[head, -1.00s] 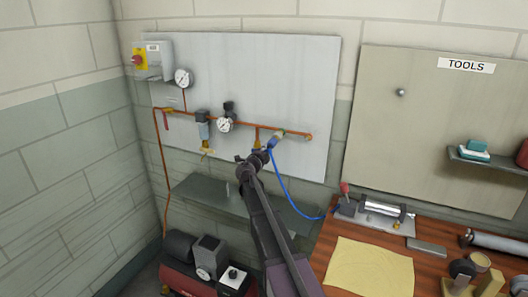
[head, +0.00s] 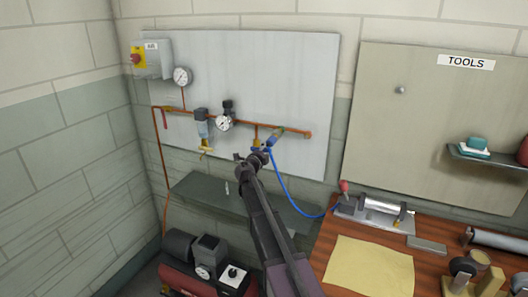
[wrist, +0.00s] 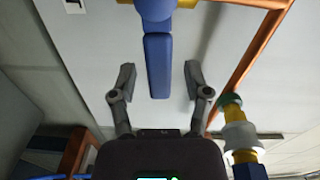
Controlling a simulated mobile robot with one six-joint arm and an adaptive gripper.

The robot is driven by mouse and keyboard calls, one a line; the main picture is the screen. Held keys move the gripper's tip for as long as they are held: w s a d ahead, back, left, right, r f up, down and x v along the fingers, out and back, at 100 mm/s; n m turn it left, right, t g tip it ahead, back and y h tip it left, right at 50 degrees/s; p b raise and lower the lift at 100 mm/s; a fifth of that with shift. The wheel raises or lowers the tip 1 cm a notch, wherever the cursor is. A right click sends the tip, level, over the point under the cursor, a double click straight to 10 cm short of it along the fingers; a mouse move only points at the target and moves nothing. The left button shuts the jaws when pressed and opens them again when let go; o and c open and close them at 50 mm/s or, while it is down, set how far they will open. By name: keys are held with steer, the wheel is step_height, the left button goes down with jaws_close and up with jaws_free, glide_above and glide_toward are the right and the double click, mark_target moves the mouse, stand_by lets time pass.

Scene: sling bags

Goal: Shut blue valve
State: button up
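The blue valve handle (wrist: 158,65) is a flat blue lever at the top middle of the wrist view. A bit of the yellow valve body (wrist: 186,3) shows at the frame's top edge. My gripper (wrist: 158,82) is open, with one finger on each side of the lever and a visible gap on both sides. In the head view my gripper (head: 253,158) is in front of the copper pipe's right part, and the arm hides much of the valve there.
A copper pipe (head: 175,110) with gauges runs along the grey wall panel (head: 300,75). A blue hose (head: 290,195) hangs close to my gripper and runs to the wooden bench (head: 315,262). A grey shelf (head: 195,190) and a red compressor (head: 180,277) are below.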

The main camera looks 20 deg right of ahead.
steer(key=shift+a, duration=0.1)
steer(key=v, duration=1.2)
stand_by(0.4)
steer(key=shift+w, duration=0.1)
jaws_close()
steer(key=r+n+t+b, duration=0.1)
steer(key=n, duration=0.5)
steer(key=n+t+h+b, duration=0.1)
steer(key=n, duration=0.5)
steer(key=d+r+n+t+h+b, duration=0.1)
steer(key=n, duration=0.5)
steer(key=shift+w+d+r, duration=0.1)
steer(key=shift+w+r, duration=0.2)
steer(key=shift+r, duration=0.05)
